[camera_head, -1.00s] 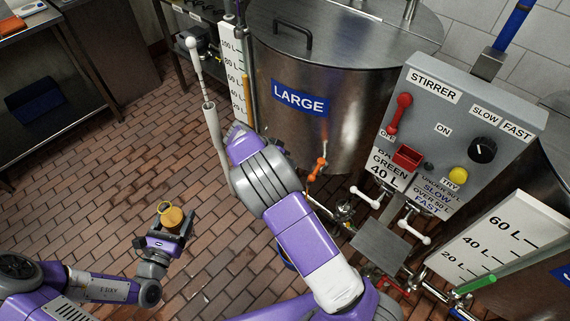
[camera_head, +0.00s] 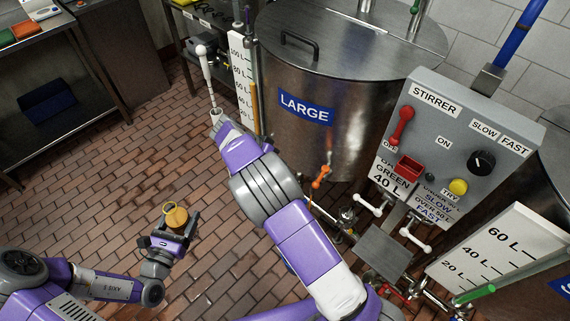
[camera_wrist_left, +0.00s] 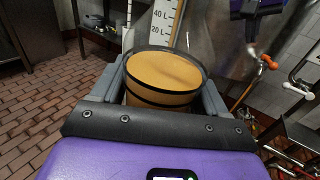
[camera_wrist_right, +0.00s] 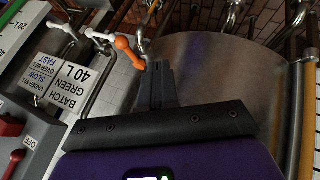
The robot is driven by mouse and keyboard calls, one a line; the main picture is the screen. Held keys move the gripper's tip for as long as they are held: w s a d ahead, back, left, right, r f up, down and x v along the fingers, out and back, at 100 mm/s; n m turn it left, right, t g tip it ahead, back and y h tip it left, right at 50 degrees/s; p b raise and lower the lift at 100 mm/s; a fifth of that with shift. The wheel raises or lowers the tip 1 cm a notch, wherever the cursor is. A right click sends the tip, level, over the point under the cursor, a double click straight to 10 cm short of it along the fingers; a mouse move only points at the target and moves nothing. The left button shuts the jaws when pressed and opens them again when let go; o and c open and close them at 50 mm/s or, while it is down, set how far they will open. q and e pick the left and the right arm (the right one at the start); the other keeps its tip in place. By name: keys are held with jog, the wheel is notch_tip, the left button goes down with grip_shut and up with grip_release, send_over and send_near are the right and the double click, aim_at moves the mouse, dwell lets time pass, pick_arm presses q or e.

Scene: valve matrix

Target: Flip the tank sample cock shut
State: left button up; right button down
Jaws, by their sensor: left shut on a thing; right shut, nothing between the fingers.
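The orange sample cock handle (camera_head: 320,178) slants down to the left at the front of the steel tank labelled LARGE (camera_head: 305,107). It shows in the left wrist view (camera_wrist_left: 268,62) and in the right wrist view (camera_wrist_right: 129,52). My right gripper (camera_wrist_right: 160,65) is shut and empty, its fingertips close beside the handle; I cannot tell whether they touch. In the head view my right arm hides it. My left gripper (camera_head: 174,228) is shut on a cup (camera_wrist_left: 160,98) of amber contents with dark bands, held upright well left of the tank.
The grey stirrer panel (camera_head: 455,125) stands right of the cock. White-handled valves (camera_head: 370,204) and pipework lie below it. A white level scale (camera_head: 240,75) stands at the tank's left. The brick floor (camera_head: 110,190) is open around my left gripper.

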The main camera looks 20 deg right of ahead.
jog(key=s+d+f+n+g+y, duration=0.1)
jog(key=s+f+n+y, duration=0.3)
jog(key=f, duration=0.6)
jog(key=s+d+f+n+g+y, duration=0.1)
jog(key=s+d+f+y, duration=0.1)
jog(key=s+f, duration=0.6)
jog(key=s+a+f+n+t+y, duration=0.1)
jog(key=s+a+f+y, duration=0.2)
jog(key=s, duration=0.4)
jog(key=s+a+f+n+t+y, duration=0.1)
jog(key=s+a+f+t+y, duration=0.1)
jog(key=s, duration=0.5)
jog(key=shift+s+a+f+y, duration=0.2)
jog(key=shift+a+f+y, duration=0.25)
jog(key=shift+a, duration=0.4)
pick_arm(q)
jog(key=shift+a, duration=0.1)
pick_arm(e)
jog(key=shift+a, duration=0.1)
